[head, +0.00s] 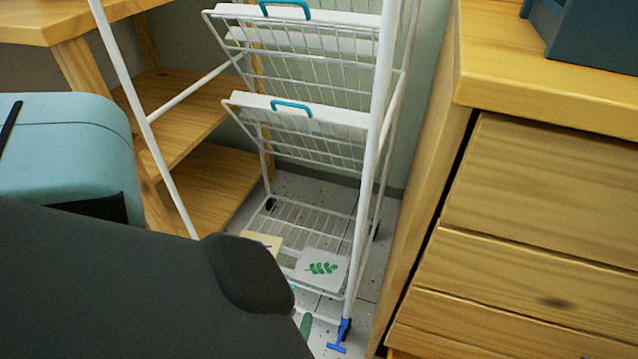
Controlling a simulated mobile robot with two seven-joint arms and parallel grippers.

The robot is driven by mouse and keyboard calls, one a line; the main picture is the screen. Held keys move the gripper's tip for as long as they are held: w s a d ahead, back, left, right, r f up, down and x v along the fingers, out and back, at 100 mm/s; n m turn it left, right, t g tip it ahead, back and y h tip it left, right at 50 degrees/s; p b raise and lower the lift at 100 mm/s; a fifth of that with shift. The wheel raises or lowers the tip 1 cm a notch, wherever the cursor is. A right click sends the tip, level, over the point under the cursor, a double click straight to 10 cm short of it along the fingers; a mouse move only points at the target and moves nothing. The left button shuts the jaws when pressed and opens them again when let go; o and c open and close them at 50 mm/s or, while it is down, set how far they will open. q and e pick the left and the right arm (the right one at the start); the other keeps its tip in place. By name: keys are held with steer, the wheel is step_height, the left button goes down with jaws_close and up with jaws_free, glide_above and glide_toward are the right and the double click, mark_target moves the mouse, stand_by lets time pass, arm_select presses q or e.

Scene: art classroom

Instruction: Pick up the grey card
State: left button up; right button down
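A pale grey card (333,258) with a green leaf print lies at the front of the bottom wire shelf of a white rack (378,110). A cream-yellow card (262,241) with a blue mark is to its left, partly covered by my dark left arm. The end of that arm, at my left gripper (250,275), fills the lower left and stops left of the grey card in the picture. No fingers can be made out, so its opening is hidden. My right gripper is not in view.
A wooden drawer cabinet (540,200) stands close on the right of the rack. A wooden shelf unit (190,110) is on the left. White wire baskets (310,150) with teal handles hang above the bottom shelf.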

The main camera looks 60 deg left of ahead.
arm_select(q)
glide_toward(324, 270)
steer(key=x, duration=0.3)
steer(key=shift+s+a, duration=0.1)
steer(key=shift+a, duration=0.5)
steer(key=shift+c, duration=0.6)
jaws_close()
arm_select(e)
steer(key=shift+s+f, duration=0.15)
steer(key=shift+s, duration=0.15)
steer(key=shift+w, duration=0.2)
